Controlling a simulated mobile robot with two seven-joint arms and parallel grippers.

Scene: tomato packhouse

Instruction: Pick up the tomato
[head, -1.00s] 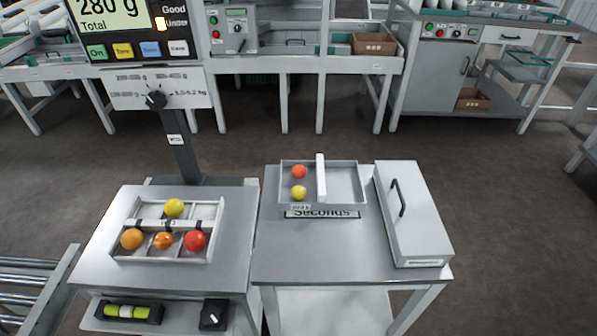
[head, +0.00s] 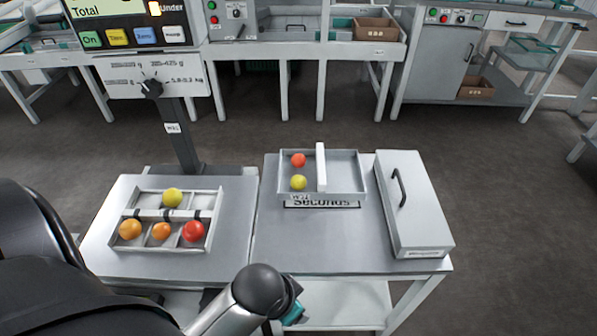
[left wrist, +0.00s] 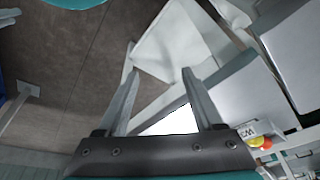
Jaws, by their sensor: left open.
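Several tomatoes lie in a divided tray (head: 214,218) on the left scale table: a yellow one (head: 173,197) at the back, and an orange one (head: 130,229), a smaller orange one (head: 161,231) and a red one (head: 193,231) in front. The Seconds tray (head: 345,178) holds a red-orange tomato (head: 298,160) and a yellow tomato (head: 298,182) in its left part. My left arm reaches in at the front; its fingers are hidden in the head view. In the left wrist view my left gripper (left wrist: 158,72) is open and empty, with tomatoes (left wrist: 255,142) off to the lower right.
A white lidded box (head: 422,215) with a black handle stands right of the Seconds tray. The scale's post (head: 180,135) rises behind the left table. The front of the right table (head: 320,245) is bare. Benches with cardboard boxes (head: 375,29) stand behind.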

